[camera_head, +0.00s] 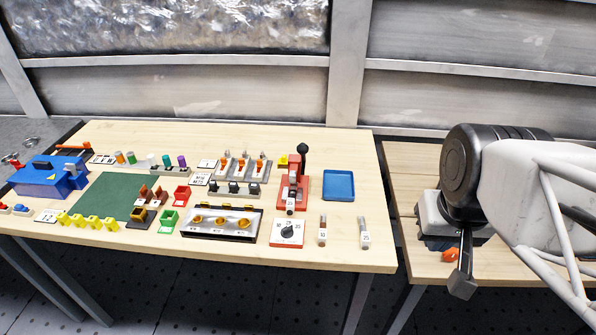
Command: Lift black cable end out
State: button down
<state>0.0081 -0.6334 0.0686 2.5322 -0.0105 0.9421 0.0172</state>
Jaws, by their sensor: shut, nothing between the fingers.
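My arm comes in from the right and ends in my gripper (462,277), whose dark fingers point down over the front part of the right-hand table. The fingers are together with nothing held. I cannot pick out a black cable end in this view. A grey-white housing with a dark lower part (433,218) stands just left of and behind the gripper, partly covered by my arm. A small orange piece (449,256) shows beside the fingers. Whether the fingers touch either one is unclear.
The left table (350,255) holds a blue tray (339,185), a red lever press (293,190), a metal fixture with brass parts (222,222), a green mat (107,196), a blue vise-like tool (48,178) and small coloured parts. A gap separates it from the right-hand table (400,165).

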dwell(0.4)
jog(key=c, duration=0.9)
grip_release()
